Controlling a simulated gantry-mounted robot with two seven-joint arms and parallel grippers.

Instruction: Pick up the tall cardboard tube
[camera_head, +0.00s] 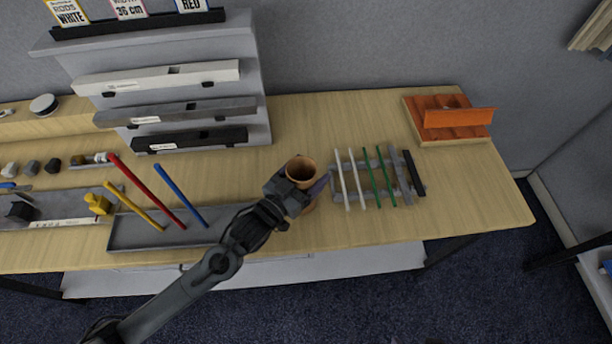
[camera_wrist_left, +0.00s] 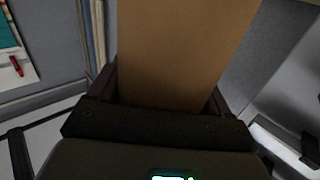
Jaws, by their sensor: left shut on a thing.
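The tall cardboard tube (camera_head: 300,166) is brown with an open round top, and I look down into its mouth in the head view. My left gripper (camera_head: 304,188) is shut on it below the rim, with a little of the tube showing beneath the fingers. The tube looks close to upright. I cannot tell whether its foot touches the table. In the left wrist view the tube (camera_wrist_left: 184,50) fills the middle between the two dark fingers. My right gripper is not in view.
A rack with thin white and green rods (camera_head: 371,180) stands just right of the tube. An orange block holder (camera_head: 456,117) is at the back right. A grey tray (camera_head: 125,234) with yellow, red and blue rods lies left. A stepped display (camera_head: 250,75) stands behind.

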